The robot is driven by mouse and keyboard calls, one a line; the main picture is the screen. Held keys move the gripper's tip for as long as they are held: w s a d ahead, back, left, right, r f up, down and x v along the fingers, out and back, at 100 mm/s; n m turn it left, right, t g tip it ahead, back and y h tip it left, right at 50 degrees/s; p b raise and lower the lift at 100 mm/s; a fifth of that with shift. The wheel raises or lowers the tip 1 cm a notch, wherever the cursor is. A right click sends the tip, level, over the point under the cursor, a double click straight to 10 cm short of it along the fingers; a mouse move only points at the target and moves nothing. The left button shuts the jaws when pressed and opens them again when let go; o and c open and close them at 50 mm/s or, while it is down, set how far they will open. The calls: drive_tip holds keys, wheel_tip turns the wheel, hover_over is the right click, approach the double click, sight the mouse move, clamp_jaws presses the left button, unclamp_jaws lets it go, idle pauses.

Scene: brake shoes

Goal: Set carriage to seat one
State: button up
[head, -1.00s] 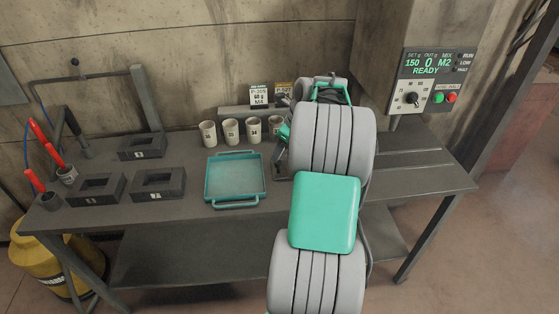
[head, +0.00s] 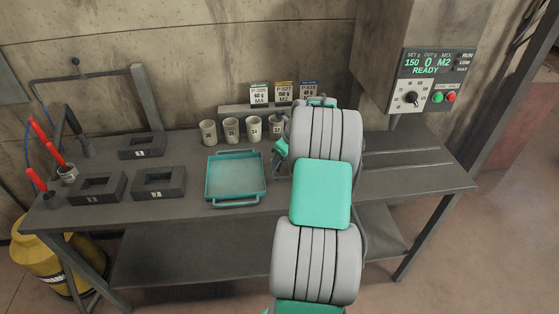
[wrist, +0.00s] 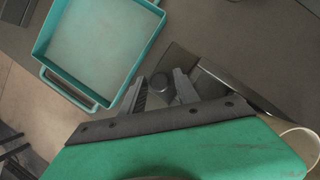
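My gripper (wrist: 162,88) shows in the wrist view with its two fingers apart, pointing down at the bench. A dark round knob-like piece (wrist: 160,86) shows between the fingers; I cannot tell whether they touch it. In the head view my gripper is mostly hidden behind my arm, just right of the teal tray. Dark blocks with square openings stand on the bench's left: front left (head: 97,187), front middle (head: 158,183) and back (head: 142,146). Their number labels are small; the middle one seems to read 2. I cannot make out the carriage for certain.
The teal tray (head: 208,180) is empty; it also shows in the wrist view (wrist: 50,60). Several pale cups (head: 231,130) stand behind it, under label cards (head: 284,93). A control box (head: 437,66) reads READY. Red-handled tools (head: 46,143) stand at far left. The bench's right side is clear.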

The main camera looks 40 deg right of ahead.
clamp_jaws()
idle(1.1)
